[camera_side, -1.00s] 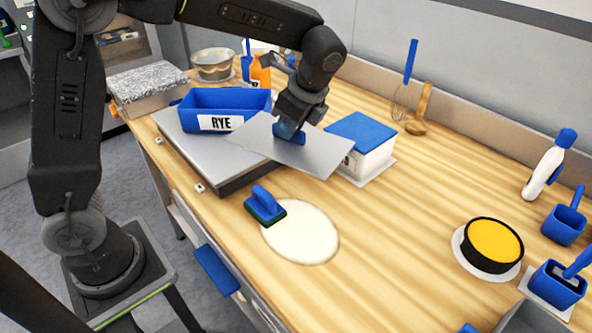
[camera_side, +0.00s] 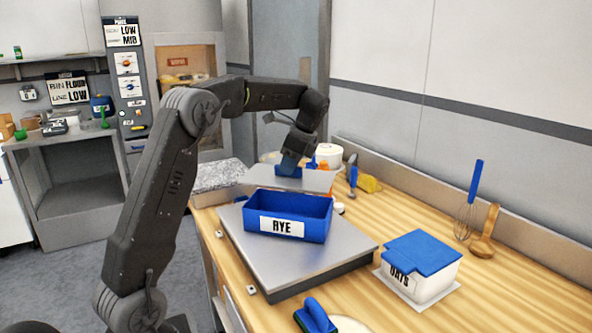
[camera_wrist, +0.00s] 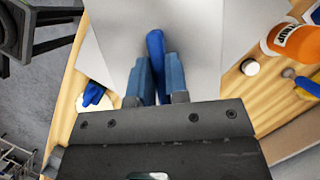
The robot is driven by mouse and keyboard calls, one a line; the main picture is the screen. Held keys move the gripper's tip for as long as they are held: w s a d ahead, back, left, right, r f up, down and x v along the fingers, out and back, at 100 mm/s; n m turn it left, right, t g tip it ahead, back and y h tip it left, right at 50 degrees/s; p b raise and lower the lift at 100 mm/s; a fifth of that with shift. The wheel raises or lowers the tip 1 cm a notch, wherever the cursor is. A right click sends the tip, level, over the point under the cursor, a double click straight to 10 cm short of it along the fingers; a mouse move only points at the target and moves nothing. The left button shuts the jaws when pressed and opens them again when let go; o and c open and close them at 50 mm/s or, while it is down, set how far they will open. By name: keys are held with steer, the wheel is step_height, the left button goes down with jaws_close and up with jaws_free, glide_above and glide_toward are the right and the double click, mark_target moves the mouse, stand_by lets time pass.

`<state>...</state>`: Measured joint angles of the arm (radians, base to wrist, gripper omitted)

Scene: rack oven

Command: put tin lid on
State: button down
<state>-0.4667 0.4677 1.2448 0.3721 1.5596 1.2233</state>
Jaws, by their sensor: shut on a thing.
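A flat grey lid (camera_side: 296,182) with a blue handle is held level in my gripper (camera_side: 289,168). My fingers are closed around the handle (camera_wrist: 155,46), which shows in the wrist view with the grey lid (camera_wrist: 205,40) spread around it. The open blue tin marked RYE (camera_side: 288,226) stands upright on a grey metal slab (camera_side: 330,259). The lid is behind the tin in the side view, apart from its opening as far as I can tell. The tin's rim overlaps the lid's near edge in the picture.
A white OATS box with a blue top (camera_side: 424,256) stands right of the slab. An orange bottle (camera_wrist: 292,42) is close to the lid's right side in the wrist view.

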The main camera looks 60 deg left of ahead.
mark_target(289, 178)
steer(key=shift+f, duration=2.5)
steer(key=shift+f, duration=1.2)
steer(key=c, duration=1.1)
jaws_free()
steer(key=shift+o, duration=0.2)
steer(key=v, duration=1.4)
